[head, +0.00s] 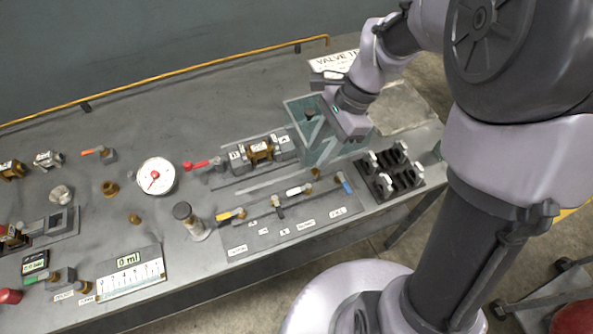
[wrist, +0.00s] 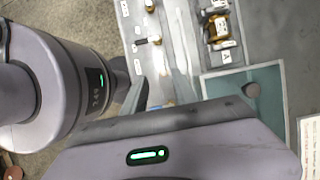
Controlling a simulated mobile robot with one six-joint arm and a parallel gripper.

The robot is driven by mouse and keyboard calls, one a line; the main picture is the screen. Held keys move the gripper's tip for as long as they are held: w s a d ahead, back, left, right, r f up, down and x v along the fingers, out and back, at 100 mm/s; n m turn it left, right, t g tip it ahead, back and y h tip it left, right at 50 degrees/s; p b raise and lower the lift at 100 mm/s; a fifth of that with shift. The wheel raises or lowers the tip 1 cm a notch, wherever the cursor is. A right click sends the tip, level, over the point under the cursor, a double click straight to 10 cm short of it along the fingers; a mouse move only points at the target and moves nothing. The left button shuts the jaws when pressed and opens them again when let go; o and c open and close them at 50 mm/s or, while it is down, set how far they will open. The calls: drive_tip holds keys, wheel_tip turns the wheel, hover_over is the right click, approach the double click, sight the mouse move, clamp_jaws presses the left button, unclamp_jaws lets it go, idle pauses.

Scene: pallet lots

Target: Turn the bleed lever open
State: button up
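Several small coloured levers sit on the bench, and their labels are too small for me to tell which is the bleed lever. On the labelled front panel (head: 262,238) are a yellow lever (head: 231,214), a white lever (head: 298,190) and a blue lever (head: 346,184). Further back are a red lever (head: 200,163) and an orange lever (head: 93,151).
The clear bin (head: 291,103) stands at the back right. A valve block (head: 237,164) lies left of it, and a black rack (head: 378,193) stands at the front right. A gauge (head: 155,176) and an upright cylinder (head: 198,230) stand near the middle. A yellow pipe (head: 180,72) runs along the back.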

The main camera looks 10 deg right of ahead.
sight(293, 191)
drive_tip(key=b+x, duration=0.5)
drive_tip(key=x, duration=0.8)
drive_tip(key=shift+a+f, duration=0.1)
drive_tip(key=shift+f, duration=0.1)
clamp_jaws()
